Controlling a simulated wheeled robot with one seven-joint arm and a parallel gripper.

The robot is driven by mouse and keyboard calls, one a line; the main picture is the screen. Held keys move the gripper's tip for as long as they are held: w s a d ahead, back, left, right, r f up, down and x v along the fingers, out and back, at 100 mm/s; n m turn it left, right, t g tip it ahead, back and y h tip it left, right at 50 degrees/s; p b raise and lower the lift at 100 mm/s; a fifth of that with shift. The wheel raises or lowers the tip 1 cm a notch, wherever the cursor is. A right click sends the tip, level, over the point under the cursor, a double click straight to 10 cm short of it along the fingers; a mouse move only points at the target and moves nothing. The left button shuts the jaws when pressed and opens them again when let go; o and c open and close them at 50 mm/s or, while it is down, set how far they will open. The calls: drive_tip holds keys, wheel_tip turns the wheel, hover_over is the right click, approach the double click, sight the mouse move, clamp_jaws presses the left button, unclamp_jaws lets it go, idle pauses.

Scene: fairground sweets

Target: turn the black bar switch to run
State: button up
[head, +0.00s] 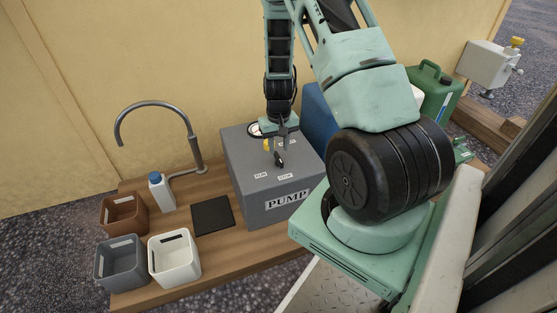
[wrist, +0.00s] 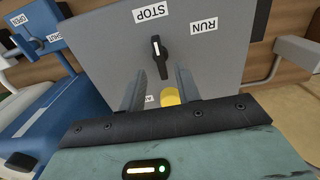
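The black bar switch (wrist: 158,57) sits on top of the grey pump box (wrist: 105,40). In the wrist view its white-marked end points towards the STOP label (wrist: 150,12); the RUN label (wrist: 203,25) lies to the right of that. The switch (head: 278,160) and box (head: 250,195) also show in the head view. My gripper (wrist: 161,78) is open, its fingers either side of the bar's lower end in the picture. I cannot tell whether they touch it or how high they are. In the head view my gripper (head: 279,138) is over the box top.
A yellow knob (wrist: 170,97) shows between my fingers, with a partly hidden label beside it. Blue equipment (wrist: 75,70) stands left in the wrist view. In the head view a tap (head: 190,133), white bottle (head: 160,192) and several bins stand left; a green can (head: 435,92) stands right.

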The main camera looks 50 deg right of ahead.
sight(279, 157)
wheel_tip(279, 157, down, 4)
drive_tip(key=shift+f+b, duration=0.1)
drive_tip(key=shift+b, duration=0.55)
drive_tip(key=shift+c, duration=0.3)
clamp_jaws()
